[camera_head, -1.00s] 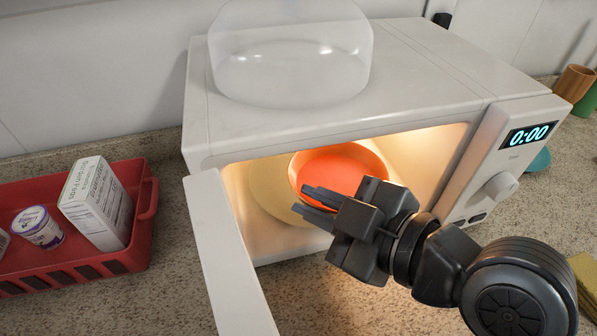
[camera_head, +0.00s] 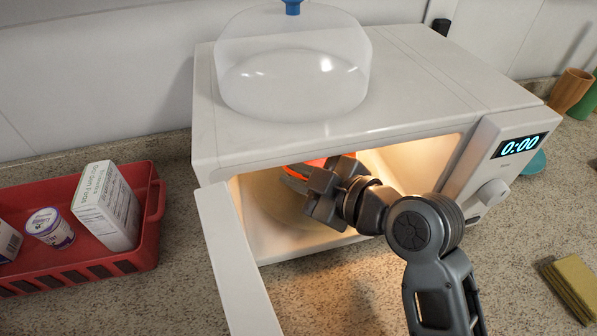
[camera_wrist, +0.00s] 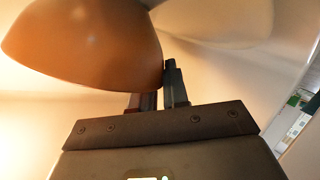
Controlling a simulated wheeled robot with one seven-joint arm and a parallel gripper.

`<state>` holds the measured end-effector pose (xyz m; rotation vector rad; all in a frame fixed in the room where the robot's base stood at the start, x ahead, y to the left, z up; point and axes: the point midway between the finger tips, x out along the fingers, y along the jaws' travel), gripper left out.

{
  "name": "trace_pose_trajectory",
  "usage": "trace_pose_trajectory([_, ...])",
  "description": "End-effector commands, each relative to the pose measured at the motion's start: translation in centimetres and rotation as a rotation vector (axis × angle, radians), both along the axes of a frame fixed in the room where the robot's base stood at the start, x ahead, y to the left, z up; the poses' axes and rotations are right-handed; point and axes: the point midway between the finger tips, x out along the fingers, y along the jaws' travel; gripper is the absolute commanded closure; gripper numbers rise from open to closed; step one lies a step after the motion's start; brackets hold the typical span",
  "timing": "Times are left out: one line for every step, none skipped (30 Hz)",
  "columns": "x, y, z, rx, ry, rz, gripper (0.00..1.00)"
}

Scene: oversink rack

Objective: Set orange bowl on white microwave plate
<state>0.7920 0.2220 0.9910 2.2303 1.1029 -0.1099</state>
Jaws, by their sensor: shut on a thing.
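The orange bowl (camera_head: 318,162) is inside the lit, open white microwave (camera_head: 400,118), mostly hidden by my gripper and the upper front edge. My gripper (camera_head: 293,178) reaches in through the opening and is shut on the bowl's rim. In the wrist view, the bowl (camera_wrist: 85,40) fills the upper left and meets the fingers (camera_wrist: 160,84) at its right edge. A pale round surface, seemingly the microwave plate (camera_wrist: 225,22), shows at the upper right there. In the head view the plate is hard to make out. I cannot tell whether the bowl touches it.
The microwave door (camera_head: 236,265) stands open on the left. A clear cover with a blue knob (camera_head: 292,75) sits on top of the microwave. A red basket (camera_head: 130,258) with packages is at left. A yellow sponge (camera_head: 572,285) lies at right.

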Motion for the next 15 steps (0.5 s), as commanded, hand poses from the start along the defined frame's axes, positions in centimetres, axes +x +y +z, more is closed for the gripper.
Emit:
trace_pose_trajectory([0.03,0.0,0.18,0.001,-0.004,-0.001,1.0])
trace_pose_trajectory([0.03,0.0,0.18,0.002,-0.004,0.0,1.0])
trace_pose_trajectory([0.03,0.01,0.19,0.001,-0.004,-0.001,1.0])
trace_pose_trajectory([0.02,0.0,0.17,0.001,-0.003,0.0,1.0])
trace_pose_trajectory([0.02,0.01,0.11,0.001,-0.003,0.0,1.0])
trace_pose_trajectory([0.02,0.01,-0.03,0.001,-0.003,0.0,1.0])
trace_pose_trajectory([0.02,0.0,-0.14,0.001,-0.003,0.0,1.0])
trace_pose_trajectory([-0.01,0.01,-0.17,0.0,-0.001,0.001,0.83])
trace_pose_trajectory([-0.01,0.01,-0.12,0.0,-0.001,0.001,0.8])
trace_pose_trajectory([-0.01,0.01,-0.12,0.0,-0.001,0.001,0.77])
trace_pose_trajectory([-0.01,0.01,-0.12,0.0,-0.001,0.001,0.74])
trace_pose_trajectory([-0.01,0.01,-0.12,0.0,-0.001,0.001,0.7])
trace_pose_trajectory([-0.01,0.0,-0.12,0.0,-0.001,0.001,0.67])
trace_pose_trajectory([-0.01,0.0,-0.12,0.0,-0.001,0.001,0.64])
trace_pose_trajectory([-0.02,0.01,-0.11,0.0,-0.001,0.001,0.6])
